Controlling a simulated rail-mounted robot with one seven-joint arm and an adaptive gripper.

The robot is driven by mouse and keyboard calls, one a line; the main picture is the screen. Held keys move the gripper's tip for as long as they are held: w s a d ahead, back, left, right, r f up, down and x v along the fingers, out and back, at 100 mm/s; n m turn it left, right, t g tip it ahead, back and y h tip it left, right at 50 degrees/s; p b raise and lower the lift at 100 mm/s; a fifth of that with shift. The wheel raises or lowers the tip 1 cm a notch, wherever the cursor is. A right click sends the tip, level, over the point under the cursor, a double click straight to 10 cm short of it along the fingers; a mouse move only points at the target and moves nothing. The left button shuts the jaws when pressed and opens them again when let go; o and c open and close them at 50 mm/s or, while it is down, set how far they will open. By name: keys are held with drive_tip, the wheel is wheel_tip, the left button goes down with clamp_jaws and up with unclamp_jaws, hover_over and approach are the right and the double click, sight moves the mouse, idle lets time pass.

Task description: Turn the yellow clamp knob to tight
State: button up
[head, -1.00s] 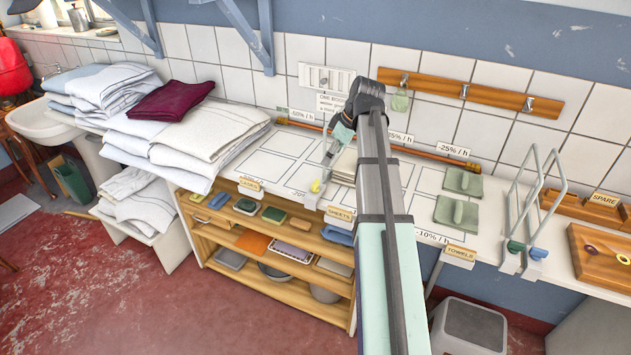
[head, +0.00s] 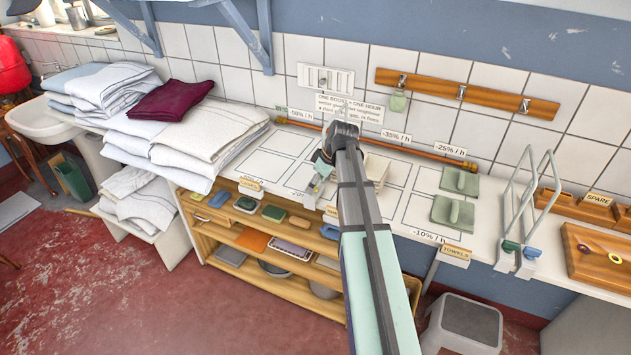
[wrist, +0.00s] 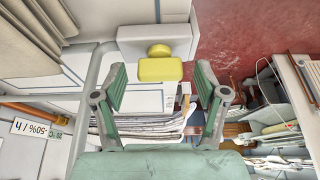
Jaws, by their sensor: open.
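The yellow clamp knob (wrist: 160,70) shows in the wrist view as a flat yellow grip with a round yellow part behind it, on a pale block (wrist: 133,42) at the worktop's edge. In the head view my arm and gripper cover that spot, and I cannot make the knob out clearly. My gripper (wrist: 160,82) is open, with one green-padded finger on each side of the knob's line. Clear gaps show between the fingers and the knob in the picture; no contact is visible. My gripper (head: 318,177) is low over the worktop's front edge in the head view.
Linen stacks (head: 195,140) lie left on the worktop. A pale folded stack (head: 376,168) stands right of my gripper. Green pads (head: 453,213), wire frames with green and blue knobs (head: 532,253), and a wooden board (head: 590,265) are farther right. Shelves (head: 270,240) are below.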

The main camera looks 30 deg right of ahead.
drive_tip(key=shift+c, duration=0.4)
drive_tip(key=c, duration=1.1)
drive_tip(key=shift+m, duration=0.4)
drive_tip(key=m, duration=0.1)
drive_tip(key=m+h+b, duration=0.1)
drive_tip(key=shift+s+a+f+m+t, duration=0.1)
drive_tip(key=shift+a+m+t, duration=0.05)
drive_tip(key=shift+m+t, duration=0.25)
drive_tip(key=m+h, duration=0.2)
drive_tip(key=m, duration=0.3)
drive_tip(key=shift+a+b, duration=0.1)
drive_tip(key=shift+b, duration=0.2)
drive_tip(key=m+h, duration=0.1)
drive_tip(key=m, duration=0.1)
drive_tip(key=m+h, duration=0.1)
drive_tip(key=m, duration=0.1)
drive_tip(key=shift+m+g, duration=0.3)
drive_tip(key=shift+m, duration=0.1)
drive_tip(key=m+g+h, duration=0.1)
drive_tip(key=m, duration=0.3)
drive_tip(key=shift+a+b, duration=0.1)
drive_tip(key=shift+b, duration=0.3)
drive_tip(key=shift+m, duration=0.3)
